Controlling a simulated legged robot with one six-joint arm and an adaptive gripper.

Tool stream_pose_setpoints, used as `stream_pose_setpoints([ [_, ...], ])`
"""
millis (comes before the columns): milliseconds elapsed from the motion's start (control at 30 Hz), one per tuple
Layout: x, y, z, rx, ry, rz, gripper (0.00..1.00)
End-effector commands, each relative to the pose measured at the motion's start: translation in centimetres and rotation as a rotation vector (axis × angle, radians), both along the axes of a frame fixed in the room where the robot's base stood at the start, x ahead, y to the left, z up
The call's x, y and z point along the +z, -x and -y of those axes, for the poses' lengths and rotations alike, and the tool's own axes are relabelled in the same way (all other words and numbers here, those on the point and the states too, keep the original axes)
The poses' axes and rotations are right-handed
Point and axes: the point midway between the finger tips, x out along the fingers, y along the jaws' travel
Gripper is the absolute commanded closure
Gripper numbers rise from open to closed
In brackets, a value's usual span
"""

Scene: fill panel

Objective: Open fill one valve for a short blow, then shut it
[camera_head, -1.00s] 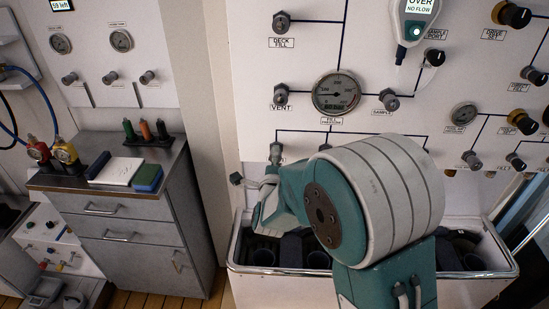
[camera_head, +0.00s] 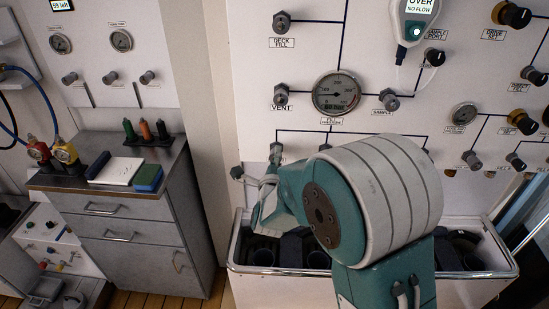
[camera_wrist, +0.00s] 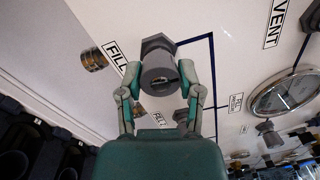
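In the wrist view, a dark grey round valve knob (camera_wrist: 160,74) stands out from the white panel beside a label reading FILL. My gripper (camera_wrist: 160,80) has one finger on each side of this knob, with hardly any gap in the picture. I cannot tell whether the fingers press on it. In the head view, the grey valve (camera_head: 276,152) at the lower left of the panel shows just above my teal gripper body. My arm hides part of the lower panel and much of the grip.
A brass fitting (camera_wrist: 94,59) sticks out near the FILL label. A pressure gauge (camera_head: 337,93), the vent valve (camera_head: 281,95) and the sample valve (camera_head: 389,100) are above. An open bin (camera_head: 245,270) with dark contents stands below my arm. A grey cabinet (camera_head: 120,225) is at left.

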Motion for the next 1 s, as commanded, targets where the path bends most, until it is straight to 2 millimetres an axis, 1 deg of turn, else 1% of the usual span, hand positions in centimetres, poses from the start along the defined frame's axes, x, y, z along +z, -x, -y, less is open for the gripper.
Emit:
stream_pose_setpoints([
  [33,-0.6,0.1,0.2,-0.004,0.002,-0.016,0.32],
  [67,-0.6,0.1,0.2,-0.004,0.002,-0.016,0.19],
  [433,-0.3,0.1,0.0,-0.001,0.003,-0.007,0.19],
  [567,-0.2,0.9,-0.1,0.0,0.003,-0.005,0.19],
  [667,-0.3,2.4,-0.2,0.001,0.003,-0.006,0.19],
  [900,-0.7,7.5,-0.5,0.002,0.004,-0.009,0.19],
  [1000,-0.8,9.4,-0.5,0.001,0.005,-0.009,0.19],
])
